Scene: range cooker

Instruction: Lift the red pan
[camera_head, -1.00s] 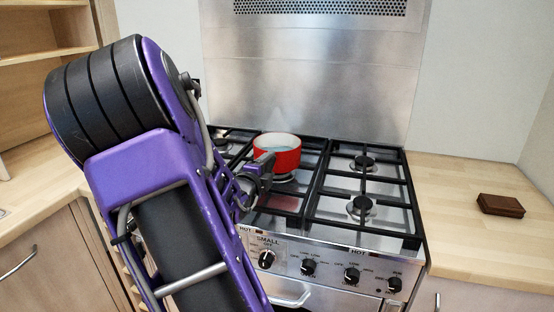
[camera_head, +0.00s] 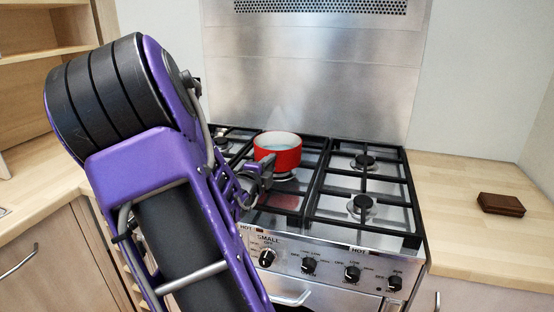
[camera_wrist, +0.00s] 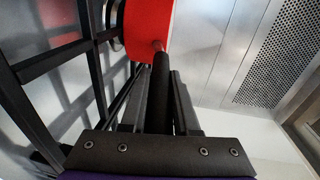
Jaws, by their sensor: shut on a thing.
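The red pan (camera_head: 285,159) is upright over the rear burner in the middle-left part of the cooker, with a pale inside. I cannot tell whether its base touches the grate. My gripper (camera_head: 262,167) is at the pan's near left side and is shut on the pan's dark handle. In the wrist view the red pan (camera_wrist: 148,25) is at the top, and its handle (camera_wrist: 161,95) runs down between the fingers of my gripper (camera_wrist: 164,82). My arm hides part of the cooker's left side.
Black grates (camera_head: 318,190) cover the hob, and the right burners (camera_head: 362,205) are empty. A steel splashback (camera_head: 310,95) stands behind the pan. The space above the hob is clear.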

